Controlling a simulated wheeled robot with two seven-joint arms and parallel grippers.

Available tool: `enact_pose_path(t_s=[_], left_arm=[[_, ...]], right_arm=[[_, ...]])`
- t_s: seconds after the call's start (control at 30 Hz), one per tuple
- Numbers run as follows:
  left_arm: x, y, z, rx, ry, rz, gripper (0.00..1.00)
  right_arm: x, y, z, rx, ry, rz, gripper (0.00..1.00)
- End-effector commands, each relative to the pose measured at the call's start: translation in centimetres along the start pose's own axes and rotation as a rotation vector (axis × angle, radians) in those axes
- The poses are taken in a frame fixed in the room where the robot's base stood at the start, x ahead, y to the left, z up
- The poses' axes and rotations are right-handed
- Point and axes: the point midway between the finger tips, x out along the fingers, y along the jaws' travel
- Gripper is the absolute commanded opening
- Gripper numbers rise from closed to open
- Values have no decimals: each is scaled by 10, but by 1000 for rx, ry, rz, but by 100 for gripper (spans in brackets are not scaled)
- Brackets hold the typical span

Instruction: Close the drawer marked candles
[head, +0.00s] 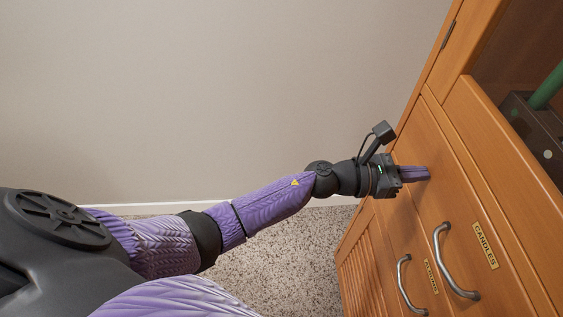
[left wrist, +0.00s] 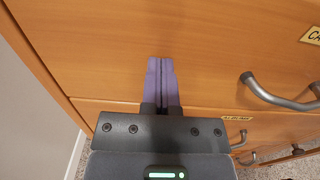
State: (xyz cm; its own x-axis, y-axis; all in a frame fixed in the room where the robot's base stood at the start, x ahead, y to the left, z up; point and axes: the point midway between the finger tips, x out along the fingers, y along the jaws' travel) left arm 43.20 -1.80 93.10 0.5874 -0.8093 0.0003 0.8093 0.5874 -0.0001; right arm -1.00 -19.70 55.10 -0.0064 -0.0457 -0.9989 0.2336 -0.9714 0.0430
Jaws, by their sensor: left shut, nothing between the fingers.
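The candles drawer (head: 437,205) is in the wooden cabinet at the right of the head view. It has a curved metal handle (head: 443,265) and a tan label reading CANDLES (head: 485,246). Its front fills most of the left wrist view (left wrist: 230,40), with the handle (left wrist: 275,95) at right. I see no clear gap around it, but cannot tell whether it is fully flush. My left gripper (head: 428,173) is shut and empty. Its purple fingertips (left wrist: 160,62) are at the drawer front, left of the handle; contact is not clear. My right gripper is not in view.
A lower drawer has its own handle (head: 405,286) and label (head: 431,277). A dark box with a green rod (head: 545,92) shows in the cabinet's upper right part. The bare wall (head: 200,90) and speckled carpet (head: 275,262) leave free room left of the cabinet.

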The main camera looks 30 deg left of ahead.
Motion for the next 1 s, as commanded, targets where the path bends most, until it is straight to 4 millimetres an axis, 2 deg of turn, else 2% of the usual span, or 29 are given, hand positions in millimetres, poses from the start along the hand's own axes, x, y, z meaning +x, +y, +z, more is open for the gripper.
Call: enact_pose_path(t_s=[0.47,0.57,0.8,0.9,1.0], left_arm=[[0,0,4,2,-10,1,0],[-14,0,4,1,-8,2,0],[-76,0,1,1,-3,3,0],[-94,0,0,0,-4,4,0],[-102,0,1,1,-5,3,0]], right_arm=[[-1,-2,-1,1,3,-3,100],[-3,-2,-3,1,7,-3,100],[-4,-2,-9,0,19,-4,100],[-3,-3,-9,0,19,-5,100],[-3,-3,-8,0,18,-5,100]])
